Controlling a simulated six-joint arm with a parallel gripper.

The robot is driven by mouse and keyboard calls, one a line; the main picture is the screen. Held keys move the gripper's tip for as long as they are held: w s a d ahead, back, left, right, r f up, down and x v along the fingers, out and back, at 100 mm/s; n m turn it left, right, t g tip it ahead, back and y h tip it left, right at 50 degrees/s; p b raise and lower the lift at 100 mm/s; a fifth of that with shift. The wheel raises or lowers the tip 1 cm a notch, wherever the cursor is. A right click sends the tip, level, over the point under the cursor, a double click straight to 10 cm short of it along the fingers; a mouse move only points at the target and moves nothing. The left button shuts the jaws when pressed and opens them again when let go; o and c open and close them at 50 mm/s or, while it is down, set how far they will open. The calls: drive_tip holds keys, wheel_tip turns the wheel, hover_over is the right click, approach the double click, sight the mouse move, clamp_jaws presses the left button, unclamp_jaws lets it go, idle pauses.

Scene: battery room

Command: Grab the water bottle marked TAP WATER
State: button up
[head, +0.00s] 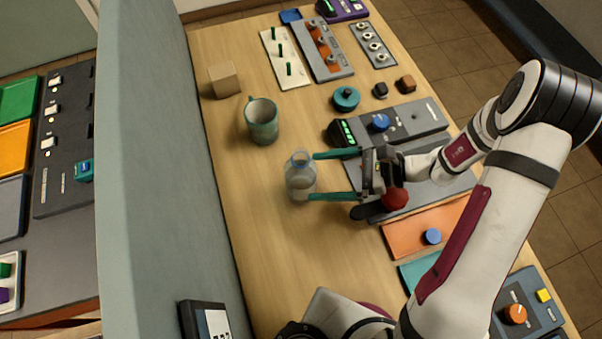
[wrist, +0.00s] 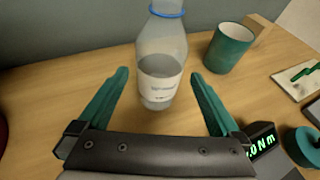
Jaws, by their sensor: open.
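A clear water bottle (head: 299,181) stands upright on the wooden table, left of my gripper in the head view. In the wrist view the bottle (wrist: 161,62) has a blue ring near its top and a white label whose print is too small to read. My gripper (head: 312,176) is open, its two teal fingers pointing at the bottle, one toward each side. In the wrist view the bottle appears between the fingers (wrist: 160,76), with table showing on both sides of it. I cannot tell whether the tips reach past its near side.
A teal mug (head: 262,122) stands behind the bottle, and a wooden block (head: 224,79) lies farther back. A grey partition (head: 150,170) runs along the table's left side. Panels and a green-lit meter (head: 341,133) stand at the right. The table in front of the bottle is clear.

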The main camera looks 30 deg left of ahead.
sight(312, 166)
drive_tip(key=x, duration=0.5)
drive_tip(key=shift+s+a+r, duration=0.1)
drive_tip(key=shift+a+r, duration=0.1)
drive_tip(key=shift+r, duration=0.05)
drive_tip(key=c, duration=1.5)
drive_tip(key=shift+c, duration=0.2)
drive_tip(key=shift+r, duration=0.1)
drive_tip(key=shift+r, duration=0.8)
drive_tip(key=r, duration=0.2)
drive_tip(key=shift+d+r, duration=0.3)
drive_tip(key=shift+r, duration=0.05)
drive_tip(key=s+r+v, duration=0.1)
drive_tip(key=v, duration=1.1)
drive_tip(key=shift+d+r, duration=0.2)
drive_tip(key=shift+r, duration=0.3)
